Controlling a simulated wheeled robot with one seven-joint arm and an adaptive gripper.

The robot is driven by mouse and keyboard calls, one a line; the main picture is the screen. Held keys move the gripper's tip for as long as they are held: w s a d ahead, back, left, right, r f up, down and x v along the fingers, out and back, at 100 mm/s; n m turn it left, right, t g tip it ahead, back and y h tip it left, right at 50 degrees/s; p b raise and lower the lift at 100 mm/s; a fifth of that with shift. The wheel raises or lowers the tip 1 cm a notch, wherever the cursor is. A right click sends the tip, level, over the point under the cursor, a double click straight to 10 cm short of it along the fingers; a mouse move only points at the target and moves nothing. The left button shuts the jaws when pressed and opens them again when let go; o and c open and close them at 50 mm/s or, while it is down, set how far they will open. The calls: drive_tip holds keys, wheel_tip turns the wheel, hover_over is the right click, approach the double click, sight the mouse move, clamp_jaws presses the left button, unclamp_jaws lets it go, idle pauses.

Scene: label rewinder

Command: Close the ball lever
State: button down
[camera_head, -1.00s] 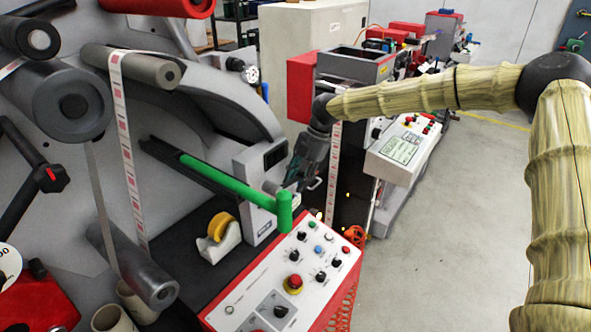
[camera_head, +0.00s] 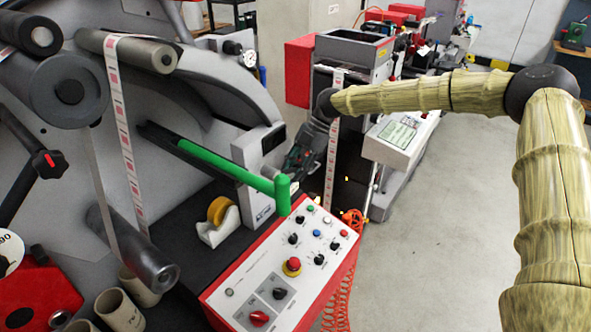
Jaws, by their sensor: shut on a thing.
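My gripper (camera_head: 296,172) is at the right side of the grey housing (camera_head: 247,152), behind the end of a green bar. Its fingers look shut, but what lies between them is hidden at this angle. I cannot make out a ball lever clearly; the fingers and housing hide that spot. The green bar (camera_head: 225,165) slants down to the right from a dark slot and ends in an upright green cylinder. I cannot tell whether my gripper touches it.
The white control panel (camera_head: 270,285), with a red stop button (camera_head: 291,265), is below the gripper. A tape dispenser (camera_head: 218,220) stands left of the housing. Rollers (camera_head: 68,90) carry a label strip on the left. Grey floor (camera_head: 440,230) is clear at right.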

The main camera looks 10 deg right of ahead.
drive_tip(key=shift+f, duration=0.1)
drive_tip(key=c, duration=1)
unclamp_jaws()
drive_tip(key=shift+c, duration=0.2)
drive_tip(key=v, duration=1.2)
drive_tip(key=shift+d, duration=0.1)
